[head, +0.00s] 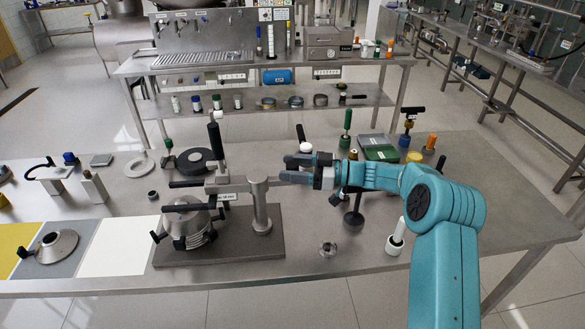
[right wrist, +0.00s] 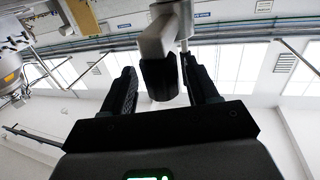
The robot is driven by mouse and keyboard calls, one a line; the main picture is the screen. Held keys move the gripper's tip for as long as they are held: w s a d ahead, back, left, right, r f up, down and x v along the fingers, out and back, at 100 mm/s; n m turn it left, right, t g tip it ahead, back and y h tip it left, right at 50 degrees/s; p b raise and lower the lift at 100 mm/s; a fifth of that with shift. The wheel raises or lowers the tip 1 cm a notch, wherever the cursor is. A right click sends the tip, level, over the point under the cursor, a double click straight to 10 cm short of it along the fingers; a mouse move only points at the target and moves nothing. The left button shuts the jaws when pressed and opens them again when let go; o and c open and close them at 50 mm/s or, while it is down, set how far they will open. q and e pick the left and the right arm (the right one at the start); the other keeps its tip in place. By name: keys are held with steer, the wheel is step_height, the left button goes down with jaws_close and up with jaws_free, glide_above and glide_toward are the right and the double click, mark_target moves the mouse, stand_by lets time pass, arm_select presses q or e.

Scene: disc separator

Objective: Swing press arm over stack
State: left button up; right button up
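The press has a grey post (head: 261,207) on a dark steel base plate (head: 240,262). Its press arm (head: 235,186) runs left from the post top, and its left end appears above the right side of the stack. An upright black handle (head: 215,142) stands at that end. The conical metal disc stack (head: 194,232), with black clamp handles, sits on the plate's left part. My right gripper (head: 290,169) is right of the post top, fingers apart. In the right wrist view, a black-ended grey bar (right wrist: 160,77) lies between the fingers; contact is unclear. My left gripper is out of view.
A black ring (head: 200,161) lies behind the press. Bottles and a green box (head: 379,148) stand at right. The table's front right is mostly clear.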

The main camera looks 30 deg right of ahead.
steer(key=b+v, duration=0.4)
steer(key=v, duration=1.2)
steer(key=shift+s+d, duration=0.1)
steer(key=shift+d, duration=0.05)
